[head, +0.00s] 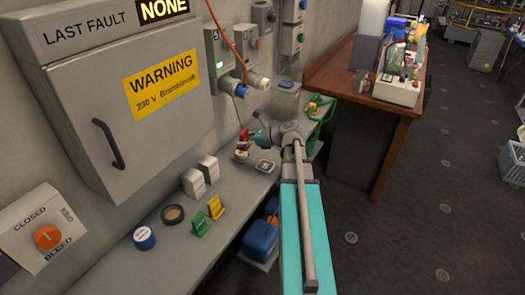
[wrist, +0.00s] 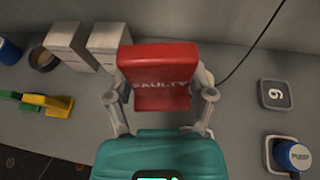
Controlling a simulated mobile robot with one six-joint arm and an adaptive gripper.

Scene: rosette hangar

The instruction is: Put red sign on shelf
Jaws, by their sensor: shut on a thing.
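The red sign (wrist: 158,62) is a folded plate lettered "FAULTY" in the wrist view. My gripper (wrist: 162,92) is shut on it, with one finger at each side. In the head view the red sign (head: 244,135) shows small at the tip of my gripper (head: 250,138), partly hidden by it. The grey shelf (head: 178,258) runs along the wall below the cabinet, and the sign is over its far part. The shelf also fills much of the wrist view (wrist: 235,100). I cannot tell whether the sign touches the shelf.
Two white boxes (head: 193,182), a green sign (head: 201,223), a yellow sign (head: 215,206), a blue-sided tin (head: 144,238) and a brown round tin (head: 172,214) stand on the shelf. A numbered square pad (wrist: 275,94) lies right of the sign. A wooden bench (head: 345,80) stands beyond.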

